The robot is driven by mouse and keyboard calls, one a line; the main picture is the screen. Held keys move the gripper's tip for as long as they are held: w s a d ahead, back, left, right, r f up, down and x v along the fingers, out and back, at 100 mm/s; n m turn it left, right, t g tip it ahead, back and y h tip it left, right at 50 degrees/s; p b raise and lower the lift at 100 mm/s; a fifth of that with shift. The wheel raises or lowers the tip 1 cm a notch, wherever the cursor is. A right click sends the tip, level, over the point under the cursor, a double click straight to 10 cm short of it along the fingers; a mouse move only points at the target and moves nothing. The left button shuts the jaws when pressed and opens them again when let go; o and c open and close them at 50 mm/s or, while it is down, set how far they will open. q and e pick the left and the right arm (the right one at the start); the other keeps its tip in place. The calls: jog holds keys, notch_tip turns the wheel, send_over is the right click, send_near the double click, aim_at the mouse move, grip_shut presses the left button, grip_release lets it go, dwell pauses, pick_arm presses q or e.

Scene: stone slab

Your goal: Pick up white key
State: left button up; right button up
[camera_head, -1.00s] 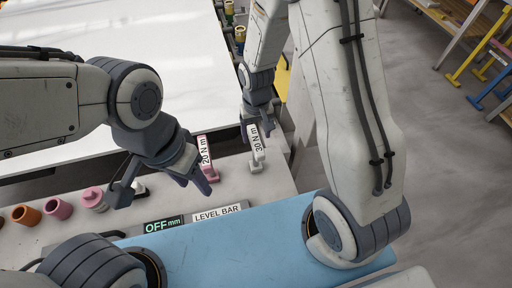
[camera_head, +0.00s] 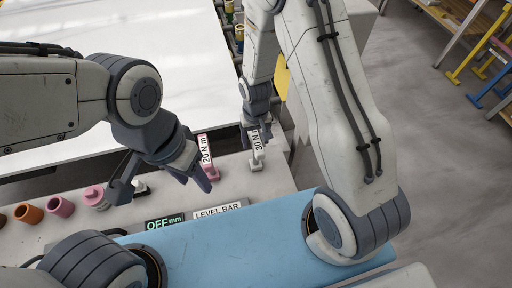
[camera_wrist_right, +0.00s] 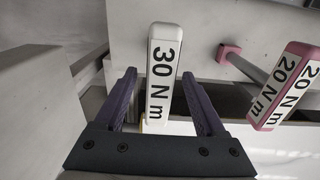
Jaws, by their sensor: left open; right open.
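The white key (camera_head: 256,146) is marked "30 N m" and stands on the grey ledge in the head view. In the right wrist view the white key (camera_wrist_right: 160,75) lies between the fingers of my right gripper (camera_wrist_right: 163,98). Those fingers are open, one on each side, with small gaps visible. In the head view my right gripper (camera_head: 256,132) is at the key's upper end and partly covers it. My left gripper (camera_head: 163,184) is open and empty over the ledge, to the left of the pink key (camera_head: 206,154).
The pink key, marked "20 N m", also shows in the right wrist view (camera_wrist_right: 287,85), right of the white key. Pink and orange sockets (camera_head: 60,206) stand on the ledge at left. A LEVEL BAR label (camera_head: 218,210) and an OFF mm display (camera_head: 164,222) lie in front.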

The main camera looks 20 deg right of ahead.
dwell(0.3)
grip_shut()
dwell(1.3)
